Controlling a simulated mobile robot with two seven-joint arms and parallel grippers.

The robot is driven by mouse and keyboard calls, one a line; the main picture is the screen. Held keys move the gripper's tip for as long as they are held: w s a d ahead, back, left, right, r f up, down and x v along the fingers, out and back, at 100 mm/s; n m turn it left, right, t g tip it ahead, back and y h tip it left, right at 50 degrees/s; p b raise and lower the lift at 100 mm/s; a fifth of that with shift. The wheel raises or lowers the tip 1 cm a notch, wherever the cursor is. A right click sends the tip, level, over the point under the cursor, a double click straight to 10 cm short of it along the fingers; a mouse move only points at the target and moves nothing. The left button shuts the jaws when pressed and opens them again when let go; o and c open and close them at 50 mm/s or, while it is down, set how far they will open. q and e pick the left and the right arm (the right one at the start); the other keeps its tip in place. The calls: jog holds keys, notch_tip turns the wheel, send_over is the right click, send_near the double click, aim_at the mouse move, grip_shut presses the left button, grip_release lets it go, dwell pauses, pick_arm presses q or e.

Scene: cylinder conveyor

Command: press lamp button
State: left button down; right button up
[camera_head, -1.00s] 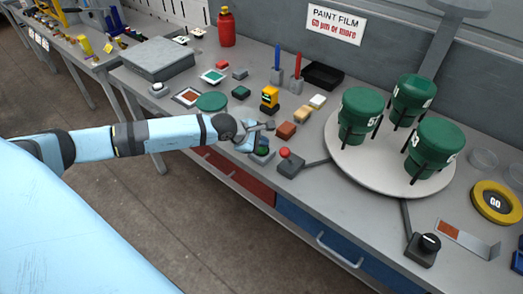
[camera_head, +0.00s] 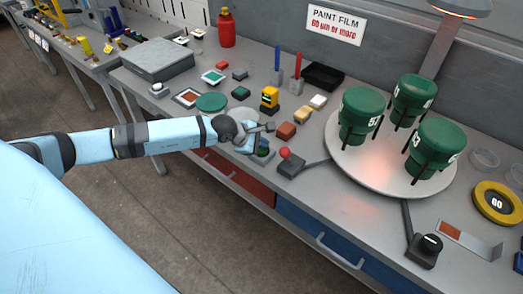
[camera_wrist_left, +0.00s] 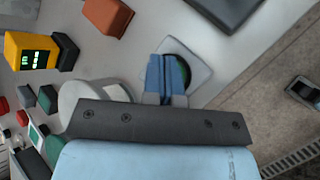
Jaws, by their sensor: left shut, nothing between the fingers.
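The lamp button (camera_head: 265,152) sits on a small grey base at the bench's front edge, with a little green showing. In the left wrist view the button (camera_wrist_left: 186,70) is partly hidden behind my fingers, with a dark and green rim beside them. My left gripper (camera_head: 256,145) is shut and empty, its blue fingertips (camera_wrist_left: 166,62) over the button. I cannot tell whether they touch it. The lamp (camera_head: 464,7) at the upper right glows warm on its underside. My right gripper is not in view.
A red-knobbed lever box (camera_head: 290,163) stands just right of the button. Three green canisters stand on the round turntable (camera_head: 345,168). A yellow gauge (camera_head: 270,98) and orange block (camera_head: 286,131) lie behind. A black knob box (camera_head: 422,252) is at the front right.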

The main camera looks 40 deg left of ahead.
aim_at(262, 150)
pick_arm(q)
jog(key=shift+r, duration=0.8)
jog(key=shift+p, duration=0.3)
notch_tip(262, 150, up, 6)
jog(key=p, duration=0.3)
